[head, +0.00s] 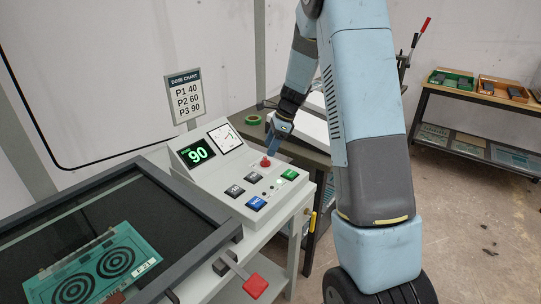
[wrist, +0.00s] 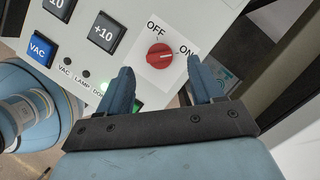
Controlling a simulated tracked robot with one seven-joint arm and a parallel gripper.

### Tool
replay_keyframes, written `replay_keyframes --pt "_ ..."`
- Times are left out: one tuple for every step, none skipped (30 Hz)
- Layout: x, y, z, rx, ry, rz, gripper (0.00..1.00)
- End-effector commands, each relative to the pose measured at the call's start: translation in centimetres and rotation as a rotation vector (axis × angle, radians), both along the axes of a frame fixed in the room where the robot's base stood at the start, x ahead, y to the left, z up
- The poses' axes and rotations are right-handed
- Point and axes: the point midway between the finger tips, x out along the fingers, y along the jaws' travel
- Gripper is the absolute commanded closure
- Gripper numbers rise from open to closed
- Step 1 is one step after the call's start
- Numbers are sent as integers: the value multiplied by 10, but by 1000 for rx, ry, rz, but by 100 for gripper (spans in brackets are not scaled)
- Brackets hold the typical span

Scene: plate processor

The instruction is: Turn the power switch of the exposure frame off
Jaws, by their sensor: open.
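The power switch is a red rotary knob (wrist: 159,56) on a white plate marked OFF above it and ON to its right in the wrist view. Its pale mark points toward ON. In the head view the red knob (head: 265,162) sits on the upper part of the control panel (head: 222,181). My gripper (wrist: 160,70) is open and empty, its two fingers on either side of the knob in the picture. I cannot tell whether they touch it. In the head view my gripper (head: 274,142) is just above the knob, and its tips are hard to make out.
The display (head: 197,153) reads 90. The glass exposure frame (head: 120,205) is left of the panel. A dose chart (head: 186,97) stands behind.

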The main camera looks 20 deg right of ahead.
Motion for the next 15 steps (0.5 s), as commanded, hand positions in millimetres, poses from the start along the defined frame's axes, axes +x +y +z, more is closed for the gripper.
replay_keyframes --pt "0 4 -9 1 4 1 34" --pt "0 5 -13 1 4 1 34" --pt "0 8 -19 1 4 1 34" --pt "1 9 -23 1 4 1 34" --pt "1 11 -26 0 3 0 34" --pt "2 12 -30 0 2 1 34" --pt "2 13 -33 0 1 0 34" --pt "2 14 -36 0 2 1 34" --pt "2 16 -39 0 2 1 34" --pt "2 16 -41 0 2 1 34" --pt "3 17 -42 0 1 0 34" --pt "3 17 -44 0 0 0 34" --pt "3 18 -45 0 0 0 34" --pt "3 18 -45 0 0 -1 34" --pt "3 18 -46 0 -1 -1 34"
